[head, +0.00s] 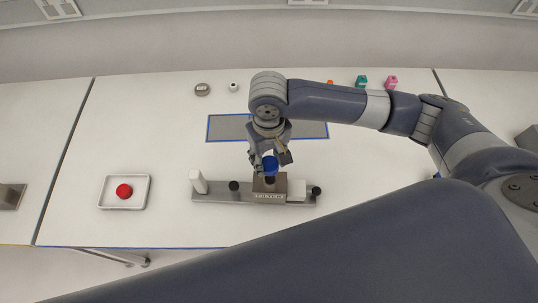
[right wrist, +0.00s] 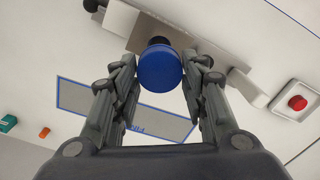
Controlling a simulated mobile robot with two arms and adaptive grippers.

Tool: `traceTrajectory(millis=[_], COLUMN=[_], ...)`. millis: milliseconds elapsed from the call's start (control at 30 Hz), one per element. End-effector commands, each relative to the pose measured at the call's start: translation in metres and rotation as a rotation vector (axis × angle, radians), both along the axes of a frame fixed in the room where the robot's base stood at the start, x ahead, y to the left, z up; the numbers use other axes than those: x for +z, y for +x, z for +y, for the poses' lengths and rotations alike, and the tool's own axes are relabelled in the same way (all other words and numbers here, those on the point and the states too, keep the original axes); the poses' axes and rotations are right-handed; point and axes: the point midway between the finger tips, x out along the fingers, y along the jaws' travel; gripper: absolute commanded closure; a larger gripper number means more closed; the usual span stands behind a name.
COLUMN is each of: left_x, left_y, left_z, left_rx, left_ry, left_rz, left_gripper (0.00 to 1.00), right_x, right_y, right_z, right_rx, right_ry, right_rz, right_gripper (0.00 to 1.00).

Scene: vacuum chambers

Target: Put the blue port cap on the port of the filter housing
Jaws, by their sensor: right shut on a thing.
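The blue port cap (head: 270,165) is held between the fingers of my right gripper (head: 271,158). In the right wrist view the cap (right wrist: 160,71) fills the gap between the fingertips (right wrist: 160,80). The filter housing, a grey-brown block (head: 270,187), stands on a long metal base plate (head: 222,196). Its dark port (head: 269,180) shows right below the cap, which is over it; a dark rim (right wrist: 158,40) also shows behind the cap in the right wrist view. I cannot tell whether cap and port touch. My left gripper is out of view.
The base plate carries a white post (head: 197,180), a white block (head: 296,190) and black knobs (head: 234,186). A blue-edged grey mat (head: 226,128) and small coloured parts (head: 361,81) lie behind.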

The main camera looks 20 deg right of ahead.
Motion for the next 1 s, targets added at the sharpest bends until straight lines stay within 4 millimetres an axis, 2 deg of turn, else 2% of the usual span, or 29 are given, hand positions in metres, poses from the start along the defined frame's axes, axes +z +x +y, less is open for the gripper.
traceTrajectory(millis=[33,1000], left_x=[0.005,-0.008], left_y=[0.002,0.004], left_z=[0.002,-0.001], left_rx=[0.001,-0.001], left_ry=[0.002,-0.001], left_rz=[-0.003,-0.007], left_gripper=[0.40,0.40], right_x=[0.002,-0.061], right_y=[-0.001,-0.001], right_z=[0.000,0.000], right_rx=[-0.001,-0.001], right_ry=[0.000,0.000], right_rz=[0.002,0.001], right_gripper=[0.71,0.71])
